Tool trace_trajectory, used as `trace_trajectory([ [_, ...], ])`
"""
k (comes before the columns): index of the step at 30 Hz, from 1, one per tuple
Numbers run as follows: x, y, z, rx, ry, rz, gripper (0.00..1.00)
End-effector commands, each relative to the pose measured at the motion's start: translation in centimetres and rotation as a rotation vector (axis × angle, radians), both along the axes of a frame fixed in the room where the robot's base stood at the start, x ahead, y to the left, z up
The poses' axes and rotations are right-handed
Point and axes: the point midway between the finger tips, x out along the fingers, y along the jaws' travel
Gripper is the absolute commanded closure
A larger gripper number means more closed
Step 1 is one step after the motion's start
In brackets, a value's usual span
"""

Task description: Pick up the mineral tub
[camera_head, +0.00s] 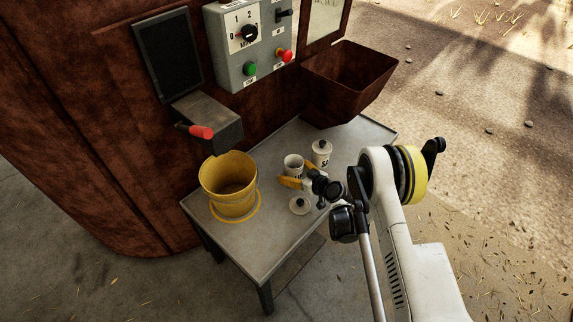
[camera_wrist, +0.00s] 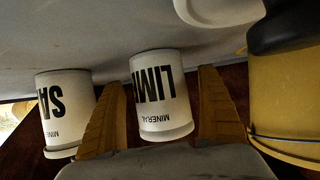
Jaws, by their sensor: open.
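Two white tubs stand on the grey metal table (camera_head: 250,248). The open one (camera_head: 293,164) reads "LIM…" and "MINERAL" in the wrist view (camera_wrist: 160,112), where everything looks upside down. The lidded one (camera_head: 321,155) reads "SA…" and the start of "MINERAL" in the wrist view (camera_wrist: 62,105). A loose white lid with a black knob (camera_head: 299,206) lies on the table. My gripper (camera_head: 293,182) is open at the open tub. In the wrist view its yellow fingers (camera_wrist: 161,80) are on either side of that tub. Contact cannot be told.
A yellow bucket (camera_head: 229,185) stands on the table left of the tubs; it also shows in the wrist view (camera_wrist: 284,100). A grey box with a red-gripped handle (camera_head: 212,122), a control panel (camera_head: 250,45) and a rusty hopper (camera_head: 345,85) rise behind.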

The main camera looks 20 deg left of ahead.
Motion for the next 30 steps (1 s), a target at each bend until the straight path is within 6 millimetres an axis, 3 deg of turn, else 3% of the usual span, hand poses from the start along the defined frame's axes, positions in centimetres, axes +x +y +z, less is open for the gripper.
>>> trace_trajectory([
  [7,-0.1,-0.1,-0.2,0.000,0.000,0.000,0.13],
  [8,-0.1,-0.1,-0.2,0.000,0.000,0.000,0.18],
  [14,-0.1,-0.1,-0.2,0.000,0.000,0.000,0.80],
  [23,0.0,-0.1,0.1,0.000,0.000,0.000,0.82],
  [26,0.0,-0.1,1.2,0.000,0.000,0.000,0.82],
  [30,0.0,-0.1,4.2,0.001,-0.001,0.000,0.82],
])
